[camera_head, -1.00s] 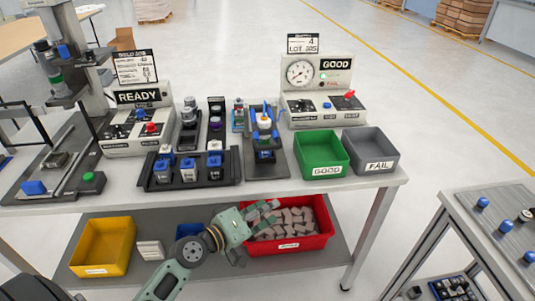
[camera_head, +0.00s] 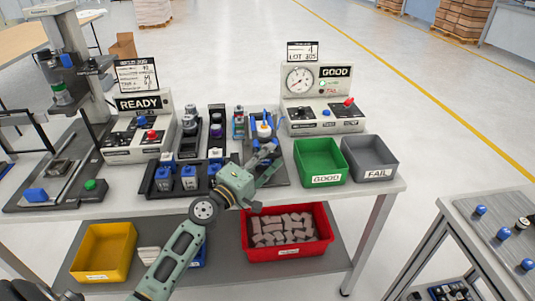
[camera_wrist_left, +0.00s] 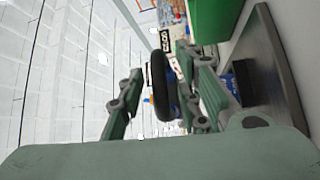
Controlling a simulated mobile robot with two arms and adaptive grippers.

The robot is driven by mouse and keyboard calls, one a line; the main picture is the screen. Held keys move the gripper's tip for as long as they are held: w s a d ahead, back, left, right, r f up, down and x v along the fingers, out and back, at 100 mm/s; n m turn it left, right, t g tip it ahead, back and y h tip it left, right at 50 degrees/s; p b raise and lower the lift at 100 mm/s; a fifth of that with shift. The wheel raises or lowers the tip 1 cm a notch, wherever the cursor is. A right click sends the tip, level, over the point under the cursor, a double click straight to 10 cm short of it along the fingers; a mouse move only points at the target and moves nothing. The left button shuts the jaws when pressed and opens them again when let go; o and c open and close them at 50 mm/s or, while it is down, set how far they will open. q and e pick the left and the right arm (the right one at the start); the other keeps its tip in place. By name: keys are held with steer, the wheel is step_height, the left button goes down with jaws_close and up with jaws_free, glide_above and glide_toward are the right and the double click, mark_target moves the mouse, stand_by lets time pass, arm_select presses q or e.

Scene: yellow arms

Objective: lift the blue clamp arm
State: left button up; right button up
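The blue clamp arm (camera_head: 268,121) is on the dark test fixture in the middle of the bench, around a white and orange part. My left gripper (camera_head: 268,163) is just in front of the fixture and hides its lower part. Its fingers are apart. In the left wrist view the two fingers (camera_wrist_left: 160,82) also stand apart, with a dark rounded part and a little blue visible between them. I cannot tell whether they touch anything. My right gripper is not in view.
The green GOOD bin (camera_head: 320,162) and grey FAIL bin (camera_head: 370,158) stand right of the fixture. The gauge box (camera_head: 325,113) stands behind. A black rack (camera_head: 152,190) with blue-topped parts is left of my gripper. A red bin (camera_head: 288,253) is on the lower shelf.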

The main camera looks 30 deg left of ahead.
arm_select(q)
steer(key=shift+w+d, duration=0.1)
steer(key=shift+w, duration=0.05)
steer(key=shift+c, duration=0.4)
jaws_close()
steer(key=shift+r, duration=0.1)
